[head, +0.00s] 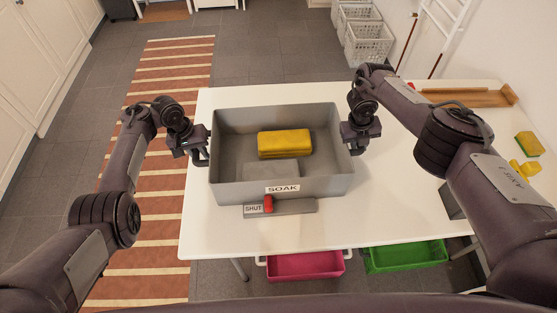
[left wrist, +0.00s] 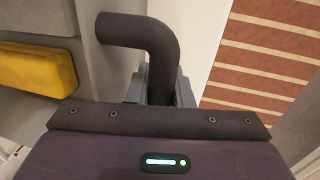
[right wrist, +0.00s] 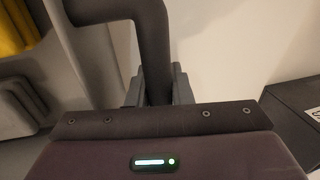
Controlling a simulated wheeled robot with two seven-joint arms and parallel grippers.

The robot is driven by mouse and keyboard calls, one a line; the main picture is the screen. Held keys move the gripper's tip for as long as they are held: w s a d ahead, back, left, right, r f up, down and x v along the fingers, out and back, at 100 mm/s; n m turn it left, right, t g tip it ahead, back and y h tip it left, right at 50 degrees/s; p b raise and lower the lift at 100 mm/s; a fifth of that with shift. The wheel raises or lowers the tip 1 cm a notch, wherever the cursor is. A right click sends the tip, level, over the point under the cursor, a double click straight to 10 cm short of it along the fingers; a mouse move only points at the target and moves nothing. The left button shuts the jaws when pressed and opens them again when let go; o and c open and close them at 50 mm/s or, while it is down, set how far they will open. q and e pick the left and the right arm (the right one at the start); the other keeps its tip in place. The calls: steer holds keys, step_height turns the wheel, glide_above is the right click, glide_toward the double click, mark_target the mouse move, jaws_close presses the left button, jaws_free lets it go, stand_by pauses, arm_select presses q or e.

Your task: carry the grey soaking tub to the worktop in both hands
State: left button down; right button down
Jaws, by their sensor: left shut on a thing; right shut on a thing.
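The grey soaking tub (head: 235,191) is in the middle of the head view, level, over the white worktop (head: 215,235); I cannot tell whether its base touches. Its front wall carries a SOAK label. Inside lie a yellow block (head: 284,145) and a grey block (head: 270,171). My left gripper (head: 202,156) is shut on the dark tube handle (left wrist: 150,40) at the tub's left side. My right gripper (head: 353,147) is shut on the matching handle (right wrist: 145,30) at the right side. The fingertips are mostly hidden in both wrist views.
A grey strip with a SHUT label and red knob (head: 268,203) is at the tub's front. A wooden tray (head: 470,98), a sponge (head: 529,144) and a yellow item (head: 525,170) lie at right. Pink (head: 305,266) and green (head: 405,257) bins stand below the front edge.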

arm_select(q)
steer(key=shift+w+r+p, duration=0.2)
steer(key=shift+r+p, duration=0.25)
steer(key=shift+r, duration=0.05)
arm_select(e)
steer(key=shift+w+r, duration=0.2)
steer(key=shift+r, duration=0.2)
arm_select(q)
steer(key=shift+s+r+p, duration=0.15)
steer(key=shift+r+p, duration=0.45)
arm_select(e)
steer(key=shift+s+r, duration=0.1)
steer(key=shift+r, duration=0.55)
arm_select(q)
steer(key=shift+f, duration=0.1)
arm_select(e)
steer(key=shift+f, duration=0.1)
